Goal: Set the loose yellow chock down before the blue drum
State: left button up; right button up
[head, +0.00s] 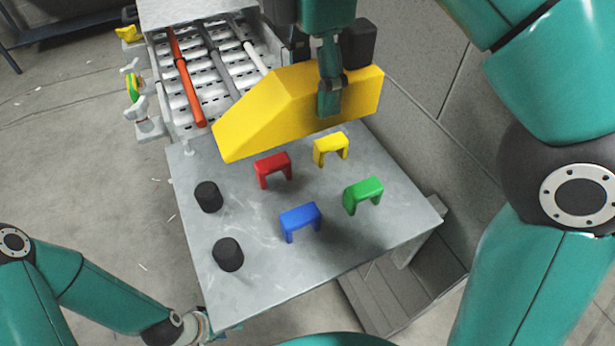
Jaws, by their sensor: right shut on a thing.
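The yellow chock (280,105), a large wedge-shaped block, is in the upper middle of the head view. My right gripper (329,98) is shut on it and holds it above the far part of the grey metal table. The chock's sloped end points to the lower left. My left gripper (200,325) is at the bottom left, beside the table's near left corner. Only a small part of it shows, so its jaws cannot be made out. I see no blue drum in this view.
A grey metal table (225,290) bears red (273,168), yellow (330,148), green (363,193) and blue (300,219) arches and two black knobs (208,196). Behind it is a slotted rack (190,98) with coloured rods. A grey wall (425,130) stands to the right. Floor is open left.

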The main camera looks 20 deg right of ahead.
notch_tip(320, 180, down, 13)
jog(key=b, duration=0.5)
jog(key=shift+w+f, duration=0.1)
jog(key=shift+f+b, duration=0.6)
jog(key=shift+f, duration=1.35)
pick_arm(q)
notch_tip(320, 180, down, 8)
jog(key=shift+r, duration=0.15)
jog(key=shift+w+d, duration=0.1)
pick_arm(e)
jog(key=o, duration=1.5)
